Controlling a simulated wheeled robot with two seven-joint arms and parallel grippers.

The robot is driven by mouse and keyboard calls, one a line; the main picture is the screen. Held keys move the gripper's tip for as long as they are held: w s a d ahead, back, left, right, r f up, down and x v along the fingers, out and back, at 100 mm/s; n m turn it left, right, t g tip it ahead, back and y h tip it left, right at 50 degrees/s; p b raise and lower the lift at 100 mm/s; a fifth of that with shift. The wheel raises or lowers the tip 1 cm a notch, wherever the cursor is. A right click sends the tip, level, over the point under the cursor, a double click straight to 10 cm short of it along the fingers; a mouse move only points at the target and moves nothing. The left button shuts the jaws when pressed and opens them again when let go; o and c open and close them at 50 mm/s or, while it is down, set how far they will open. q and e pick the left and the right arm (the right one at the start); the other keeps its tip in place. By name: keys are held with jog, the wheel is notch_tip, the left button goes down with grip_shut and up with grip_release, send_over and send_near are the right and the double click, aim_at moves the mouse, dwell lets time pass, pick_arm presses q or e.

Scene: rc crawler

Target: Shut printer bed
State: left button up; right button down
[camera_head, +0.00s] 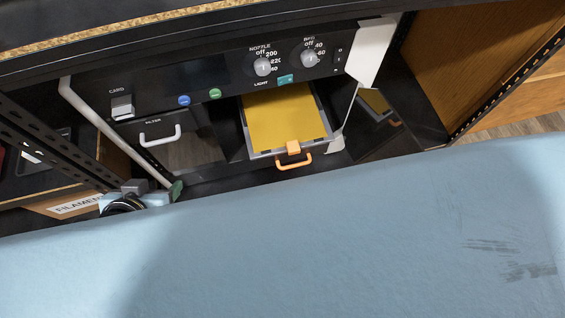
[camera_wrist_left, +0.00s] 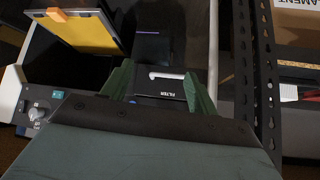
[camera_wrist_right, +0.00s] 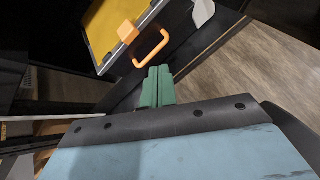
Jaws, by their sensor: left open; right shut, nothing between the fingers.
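The printer bed (camera_head: 285,118) is a yellow plate in a grey tray, sticking out of the printer's open bay. An orange handle (camera_head: 293,162) and orange block are on its front edge. The bed also shows in the left wrist view (camera_wrist_left: 88,32) and the right wrist view (camera_wrist_right: 105,25). My right gripper (camera_wrist_right: 157,80) is shut and empty, its green fingertips close to the orange handle (camera_wrist_right: 151,49); I cannot tell whether they touch. It is hidden in the head view. My left gripper (camera_wrist_left: 160,86) is open and empty in front of the filter drawer; it shows partly in the head view (camera_head: 175,190).
The filter drawer's white handle (camera_head: 160,137) is left of the bay. Knobs (camera_head: 262,66) and buttons (camera_head: 215,93) line the panel above. A black perforated post (camera_head: 55,145) and a box labelled FILAMENT (camera_head: 75,205) stand at the left.

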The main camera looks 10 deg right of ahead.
jog(key=a+n+t+y, duration=0.1)
jog(key=a+n+y, duration=0.1)
jog(key=a+n, duration=0.35)
pick_arm(q)
jog(key=w+d+r+t+h+b, duration=0.2)
jog(key=r+t, duration=0.4)
jog(key=r, duration=0.3)
jog(key=w+d+r+t+h+b, duration=0.2)
jog(key=w+d+r+t+b, duration=0.1)
jog(key=r+t, duration=0.4)
jog(key=shift+d+r+m+h, duration=0.2)
jog(key=shift+r+m+h, duration=0.1)
jog(key=shift+r, duration=1.3)
pick_arm(e)
jog(key=shift+n, duration=0.65)
jog(key=shift+w+r+x, duration=0.25)
jog(key=shift+r+x, duration=0.15)
jog(key=shift+x, duration=1.75)
jog(key=shift+w+r+x, duration=0.2)
jog(key=shift+r+x, duration=0.15)
jog(key=shift+x, duration=1.8)
jog(key=shift+w+r+x, duration=0.25)
jog(key=shift+r+x, duration=0.15)
jog(key=shift+x, duration=1.8)
jog(key=shift+d, duration=0.1)
